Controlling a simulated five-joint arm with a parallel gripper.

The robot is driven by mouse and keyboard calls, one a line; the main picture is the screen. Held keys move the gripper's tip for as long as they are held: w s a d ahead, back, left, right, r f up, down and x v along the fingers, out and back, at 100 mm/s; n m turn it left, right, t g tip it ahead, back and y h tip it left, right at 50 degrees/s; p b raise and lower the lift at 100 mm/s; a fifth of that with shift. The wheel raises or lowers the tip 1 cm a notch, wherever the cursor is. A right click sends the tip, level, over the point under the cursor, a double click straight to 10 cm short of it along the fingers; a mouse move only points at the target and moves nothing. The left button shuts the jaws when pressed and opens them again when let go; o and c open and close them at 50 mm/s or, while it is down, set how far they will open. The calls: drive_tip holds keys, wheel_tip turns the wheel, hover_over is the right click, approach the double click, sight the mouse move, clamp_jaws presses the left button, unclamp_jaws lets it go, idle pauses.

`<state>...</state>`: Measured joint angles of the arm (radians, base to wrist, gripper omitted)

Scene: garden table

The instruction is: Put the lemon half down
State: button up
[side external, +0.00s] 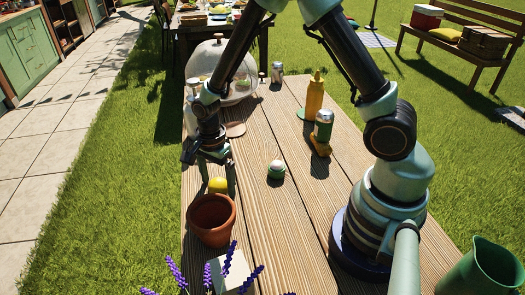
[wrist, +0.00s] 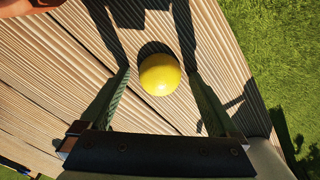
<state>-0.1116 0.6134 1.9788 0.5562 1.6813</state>
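The lemon half (side external: 218,185) shows as a yellow rounded shape on the wooden table, just behind the terracotta pot. In the wrist view the lemon half (wrist: 160,75) appears between my fingertips, with a narrow gap on each side and its flat face not visible. My gripper (side external: 219,157) is low over the table, behind the lemon half in the side view and apart from it there. In the wrist view my gripper (wrist: 159,72) has its two fingers spread, with nothing clamped between them.
The terracotta pot (side external: 211,219) stands close in front of the lemon half. A glass dome (side external: 222,70) stands behind my gripper. The table's left edge is near.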

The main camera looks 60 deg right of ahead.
drive_tip(key=shift+r, duration=0.1)
wheel_tip(320, 180, up, 12)
wheel_tip(320, 180, up, 8)
drive_tip(key=n+t, duration=0.2)
drive_tip(key=n, duration=0.5)
hover_over(217, 180)
drive_tip(key=s+d, duration=0.2)
drive_tip(key=s, duration=0.1)
drive_tip(key=s+d+r+n+t, duration=0.2)
drive_tip(key=s+n, duration=0.4)
drive_tip(key=n, duration=0.5)
wheel_tip(217, 180, up, 3)
drive_tip(key=shift+s+d+f+t, duration=0.2)
drive_tip(key=shift+s+t, duration=0.2)
drive_tip(key=shift+t, duration=0.4)
